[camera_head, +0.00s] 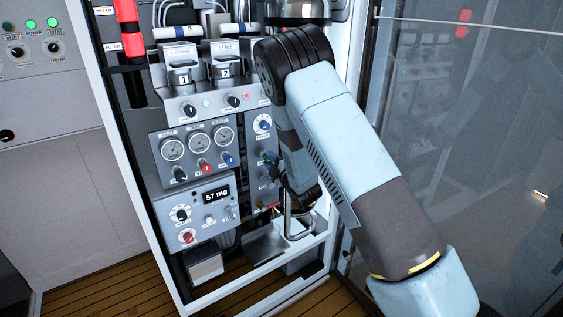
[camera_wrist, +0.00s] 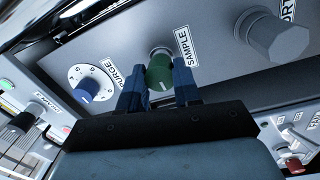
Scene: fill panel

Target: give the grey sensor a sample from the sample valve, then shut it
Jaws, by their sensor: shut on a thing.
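In the wrist view the green sample valve knob (camera_wrist: 159,71) sits on the grey panel beside a SAMPLE label. My gripper (camera_wrist: 159,84) has one blue finger on each side of the knob and is shut on it. A short white mark shows on the knob's face, towards the bottom of the picture. A grey hexagonal body (camera_wrist: 277,37) stands out of the panel to the right, beside a partly cut-off label; I cannot tell if it is the grey sensor. In the head view my gripper (camera_head: 270,159) is at the panel's right side, with the valve mostly hidden.
A blue PURGE knob (camera_wrist: 89,88) with a dial is left of my gripper. A red knob (camera_wrist: 294,165) shows at lower right. A glass pane (camera_head: 470,130) stands right of my arm.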

